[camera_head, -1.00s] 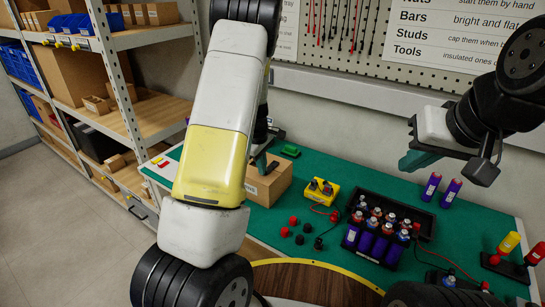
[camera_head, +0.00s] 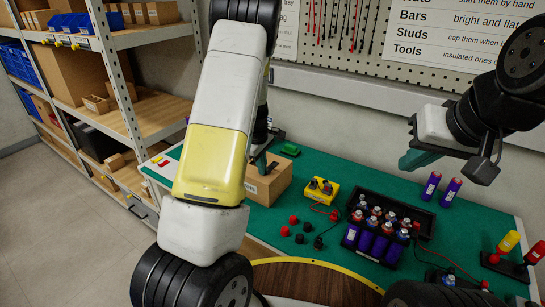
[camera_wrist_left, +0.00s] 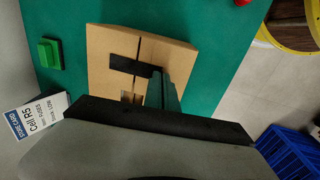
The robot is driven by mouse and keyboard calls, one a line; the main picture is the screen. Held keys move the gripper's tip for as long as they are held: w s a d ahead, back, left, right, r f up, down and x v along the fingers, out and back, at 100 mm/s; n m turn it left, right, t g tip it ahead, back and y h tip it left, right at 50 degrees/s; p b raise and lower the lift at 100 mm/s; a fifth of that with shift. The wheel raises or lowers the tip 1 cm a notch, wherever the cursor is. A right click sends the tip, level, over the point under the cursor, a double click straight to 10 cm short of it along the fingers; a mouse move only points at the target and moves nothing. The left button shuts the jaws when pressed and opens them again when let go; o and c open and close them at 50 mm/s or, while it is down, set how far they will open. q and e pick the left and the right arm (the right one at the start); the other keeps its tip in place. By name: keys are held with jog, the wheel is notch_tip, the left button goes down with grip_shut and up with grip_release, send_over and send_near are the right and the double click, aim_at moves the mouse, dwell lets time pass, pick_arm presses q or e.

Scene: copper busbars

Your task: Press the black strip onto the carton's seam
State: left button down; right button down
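The carton (camera_head: 268,186) stands on the green bench mat, partly hidden behind my left arm. In the left wrist view its top (camera_wrist_left: 180,60) shows a dark seam running along it. The black strip (camera_wrist_left: 128,65) lies across this seam, near the middle of the top. My left gripper (camera_wrist_left: 158,74) looks shut, its teal fingers together and pointing down at the strip's right end; whether they touch it I cannot tell. It also shows over the carton in the head view (camera_head: 262,168). My right gripper (camera_head: 418,160) hangs above the back of the bench, away from the carton.
A green block (camera_head: 290,150) lies behind the carton. A yellow block (camera_head: 322,191), red and black caps (camera_head: 296,228) and a black tray of bottles (camera_head: 385,220) are to its right. A shelf rack (camera_head: 130,100) stands at left. Bare mat (camera_head: 345,165) lies behind the yellow block.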

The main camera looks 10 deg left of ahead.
pick_arm(q)
jog(key=c, duration=2.1)
grip_release()
jog(key=shift+f, duration=0.1)
jog(key=o, duration=0.5)
jog(key=shift+s, duration=0.1)
